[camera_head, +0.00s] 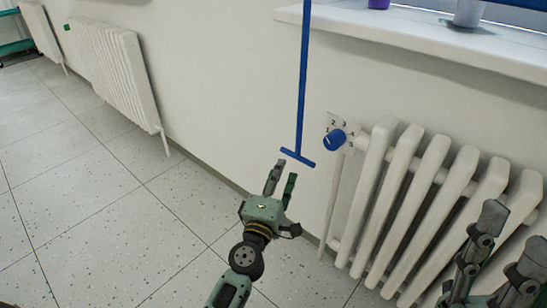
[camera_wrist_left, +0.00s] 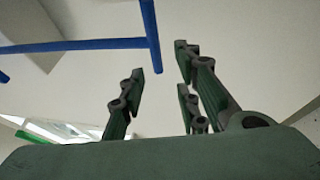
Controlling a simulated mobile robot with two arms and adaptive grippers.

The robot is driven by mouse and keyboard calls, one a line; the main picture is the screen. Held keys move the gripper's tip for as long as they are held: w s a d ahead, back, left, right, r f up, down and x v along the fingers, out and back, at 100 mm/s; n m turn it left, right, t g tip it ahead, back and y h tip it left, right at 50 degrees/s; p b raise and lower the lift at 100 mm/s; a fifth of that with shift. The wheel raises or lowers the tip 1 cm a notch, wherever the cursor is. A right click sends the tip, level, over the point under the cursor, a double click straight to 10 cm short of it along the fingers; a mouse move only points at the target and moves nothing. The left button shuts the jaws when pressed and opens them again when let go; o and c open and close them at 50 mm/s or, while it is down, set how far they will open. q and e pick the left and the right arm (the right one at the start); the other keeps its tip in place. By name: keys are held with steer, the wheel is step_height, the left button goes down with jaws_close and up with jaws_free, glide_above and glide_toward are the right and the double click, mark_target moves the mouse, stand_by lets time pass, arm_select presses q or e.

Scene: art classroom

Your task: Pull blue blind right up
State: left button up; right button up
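A blue pull rod (camera_head: 302,80) hangs down in front of the white wall and ends in a short blue crossbar handle (camera_head: 297,157). My left gripper (camera_head: 286,169) is open just below the handle, its fingertips close to the bar. In the left wrist view the handle (camera_wrist_left: 150,25) lies beyond the open fingers (camera_wrist_left: 165,75), not between them, and the rod (camera_wrist_left: 75,46) runs off to the left. Whether a fingertip touches the bar is unclear. My right gripper (camera_head: 512,225) is at the lower right, its fingers apart and empty. The blind itself is not clearly seen.
A white radiator (camera_head: 425,200) with a blue knob (camera_head: 335,140) stands right of the handle. A white windowsill (camera_head: 420,35) juts out above it, with a purple object (camera_head: 379,3) on it. Another radiator (camera_head: 115,70) is at the left. The tiled floor (camera_head: 90,225) is clear.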

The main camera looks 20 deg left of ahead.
mark_target(288, 152)
arm_select(q)
steer(key=w, duration=0.2)
steer(key=w+r, duration=0.1)
steer(key=w, duration=0.4)
steer(key=shift+w+a+r, duration=0.25)
steer(key=shift+w+r, duration=0.05)
steer(key=shift+r, duration=0.1)
jaws_close()
